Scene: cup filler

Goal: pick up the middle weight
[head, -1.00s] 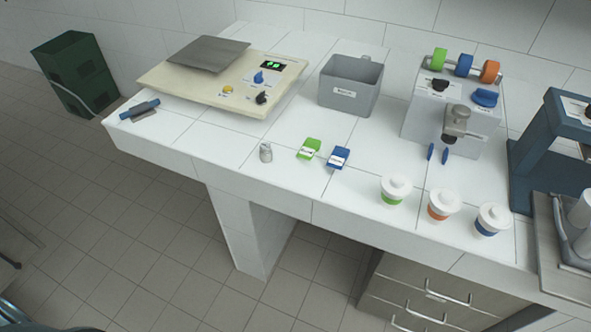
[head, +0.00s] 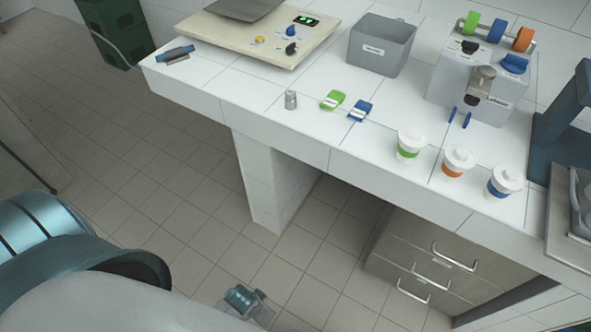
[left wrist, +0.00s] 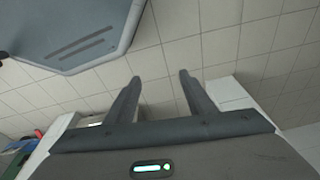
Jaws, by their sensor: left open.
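A small grey metal weight (head: 290,100) stands upright near the front edge of the white counter in the head view. To its right lie a small green labelled block (head: 333,100) and a small blue labelled block (head: 360,110). I cannot tell for certain which piece is the middle weight. In the left wrist view my left gripper (left wrist: 160,75) is open, with two dark fingers apart and only pale tiles between them. It is away from the weight and blocks. My right gripper is in neither view.
The white counter (head: 245,82) holds a beige panel scale (head: 272,42), a grey bin (head: 381,48) and a grey machine (head: 470,65) with coloured rolls. Lidded cups with a green band (head: 410,146), orange band (head: 457,161) and blue band (head: 504,181) stand at the front right. Drawers (head: 430,260) sit below.

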